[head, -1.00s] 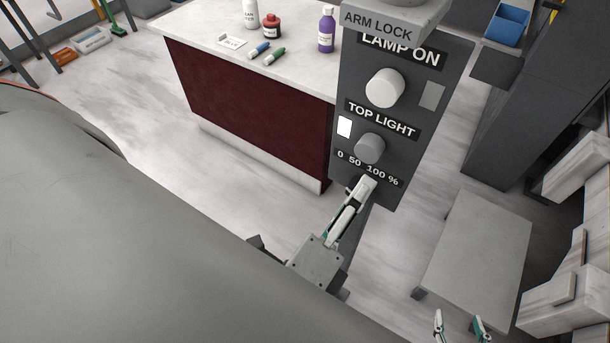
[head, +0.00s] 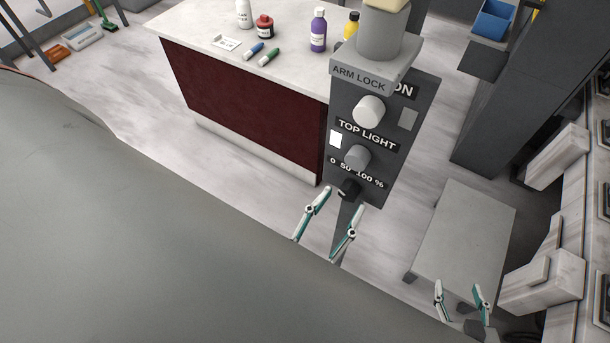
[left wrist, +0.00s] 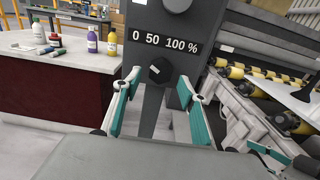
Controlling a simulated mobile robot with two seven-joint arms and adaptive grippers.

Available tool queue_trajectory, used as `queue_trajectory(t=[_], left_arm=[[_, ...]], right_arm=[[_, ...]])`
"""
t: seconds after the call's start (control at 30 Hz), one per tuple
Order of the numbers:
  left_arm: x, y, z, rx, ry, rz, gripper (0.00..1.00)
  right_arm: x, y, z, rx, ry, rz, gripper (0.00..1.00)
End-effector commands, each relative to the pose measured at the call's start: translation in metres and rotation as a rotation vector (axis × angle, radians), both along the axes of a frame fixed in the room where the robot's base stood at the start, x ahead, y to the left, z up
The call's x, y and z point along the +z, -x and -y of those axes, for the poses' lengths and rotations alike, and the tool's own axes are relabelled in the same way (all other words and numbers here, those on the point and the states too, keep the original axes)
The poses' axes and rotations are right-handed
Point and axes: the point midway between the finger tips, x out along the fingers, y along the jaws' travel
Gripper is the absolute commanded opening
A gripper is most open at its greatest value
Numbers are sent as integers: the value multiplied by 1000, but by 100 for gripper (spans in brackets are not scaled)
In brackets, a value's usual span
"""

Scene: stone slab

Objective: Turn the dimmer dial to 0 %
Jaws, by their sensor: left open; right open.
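The dimmer dial (head: 349,188) is a small black knob low on the grey control panel (head: 392,165), under the printed 0 50 100 % scale. In the left wrist view the dial (left wrist: 160,71) shows a white mark on its upper left side; its exact setting is hard to read. My left gripper (head: 344,199) is open just below and in front of the dial. In the left wrist view its fingers (left wrist: 160,79) stand on either side of the dial, with visible gaps. My right gripper (head: 458,286) is open and empty at lower right, away from the panel.
Above the dial are a grey TOP LIGHT knob (head: 357,157), a lit white square (head: 336,139), a larger white knob (head: 369,111) and the ARM LOCK block (head: 362,79). A counter (head: 290,85) with bottles stands behind. A low grey table (head: 462,235) is at right.

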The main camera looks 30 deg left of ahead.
Motion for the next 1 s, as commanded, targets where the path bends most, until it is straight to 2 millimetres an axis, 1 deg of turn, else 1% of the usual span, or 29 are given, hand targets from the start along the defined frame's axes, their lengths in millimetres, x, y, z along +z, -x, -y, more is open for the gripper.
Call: queue_trajectory(t=[0.03,0.3,0.4,0.6,1.0], left_arm=[[-3,10,-1,0,-1,-2,42],[-3,59,-2,-1,4,-2,42],[-19,51,-6,7,78,-46,42],[-54,42,-11,22,237,-140,42],[-125,29,-23,93,600,-322,42]], right_arm=[[-6,0,0,0,0,0,51],[-17,0,0,0,0,-1,51],[-17,0,0,0,0,-1,51],[-21,1,0,0,0,-1,51],[-31,1,0,0,0,-4,51]])
